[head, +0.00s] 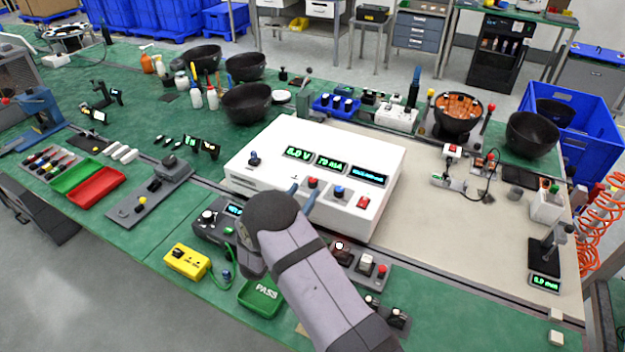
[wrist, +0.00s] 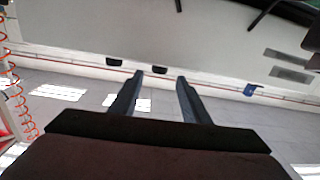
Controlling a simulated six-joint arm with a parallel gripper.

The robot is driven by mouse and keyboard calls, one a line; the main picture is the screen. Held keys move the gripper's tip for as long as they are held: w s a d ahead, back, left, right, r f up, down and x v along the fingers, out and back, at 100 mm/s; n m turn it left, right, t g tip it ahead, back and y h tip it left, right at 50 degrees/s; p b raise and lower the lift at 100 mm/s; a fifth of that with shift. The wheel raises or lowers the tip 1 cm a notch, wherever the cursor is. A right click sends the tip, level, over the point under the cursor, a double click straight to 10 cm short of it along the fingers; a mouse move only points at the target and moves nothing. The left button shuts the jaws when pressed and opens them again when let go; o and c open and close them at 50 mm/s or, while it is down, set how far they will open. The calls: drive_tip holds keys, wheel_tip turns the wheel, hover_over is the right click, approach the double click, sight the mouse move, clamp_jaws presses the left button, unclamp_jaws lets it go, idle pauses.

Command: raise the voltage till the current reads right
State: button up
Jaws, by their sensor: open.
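The white bench unit (head: 265,182) stands mid-table in the head view. Its top has a green voltage display (head: 298,153) that seems to read 5.0 V. Beside it is a green current display (head: 331,163), perhaps 73 mA, with small blurred digits. A third display (head: 369,174) has blue text too small to read. A dark knob (head: 254,158) sits at the left, with a red control (head: 313,182), a blue-topped knob (head: 339,191) and a red button (head: 363,202) along the front. My gripper (head: 303,194) is open and empty near the front controls. Its fingers also show in the wrist view (wrist: 160,78).
A green PASS tray (head: 261,297), a yellow meter (head: 186,261) and a button box (head: 365,264) lie in front of the unit. Black bowls (head: 246,103) stand behind it. The beige mat (head: 440,235) at right has free room. The wrist view shows no controls between the fingers.

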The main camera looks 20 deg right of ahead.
sight(310, 183)
drive_tip(key=shift+p+x, duration=1.2)
drive_tip(key=shift+x, duration=2.3)
drive_tip(key=c, duration=1.1)
